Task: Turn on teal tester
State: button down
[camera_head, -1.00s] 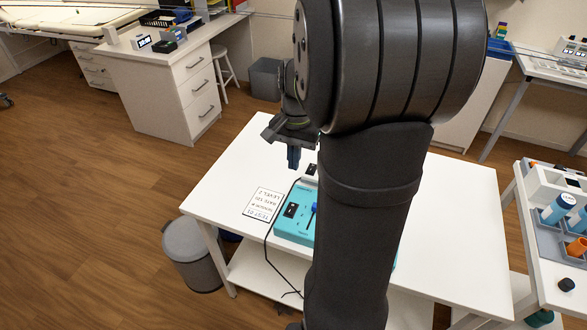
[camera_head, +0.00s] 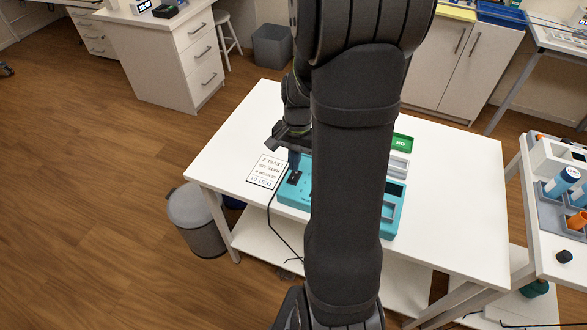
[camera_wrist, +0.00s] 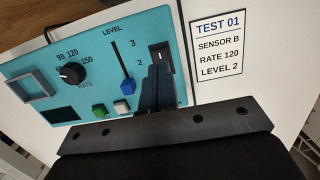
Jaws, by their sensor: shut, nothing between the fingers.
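The teal tester (camera_head: 293,200) lies on the white table, partly hidden by my arm in the head view. In the wrist view its panel (camera_wrist: 90,50) shows a black rate knob (camera_wrist: 72,74), a level slider with a blue handle (camera_wrist: 128,87) near the bottom of its slot, a green button (camera_wrist: 98,111), a white button (camera_wrist: 123,108) and a dark display (camera_wrist: 60,115). A black rocker switch (camera_wrist: 160,53) sits at the panel's upper right. My gripper (camera_wrist: 158,72) is shut and empty, its fingertips right at the switch's near end; I cannot tell whether they touch.
A card (camera_head: 267,171) reading TEST 01, SENSOR B, RATE 120, LEVEL 2 lies beside the tester. A black cable (camera_head: 270,212) runs off the table's front edge. A green block (camera_head: 402,143) and a grey tray (camera_head: 398,166) stand behind. The table's right side is clear.

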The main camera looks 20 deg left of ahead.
aim_at(293, 178)
jog(key=shift+s+f, duration=0.15)
jog(key=shift+f, duration=0.65)
jog(key=shift+s+f, duration=0.1)
jog(key=shift+f, duration=0.65)
jog(key=shift+s+f+t, duration=0.2)
jog(key=shift+f+t, duration=0.1)
jog(key=shift+t, duration=0.1)
jog(key=shift+w+r, duration=0.1)
jog(key=shift+w, duration=0.85)
notch_tip(293, 178, up, 14)
jog(key=w, duration=0.1)
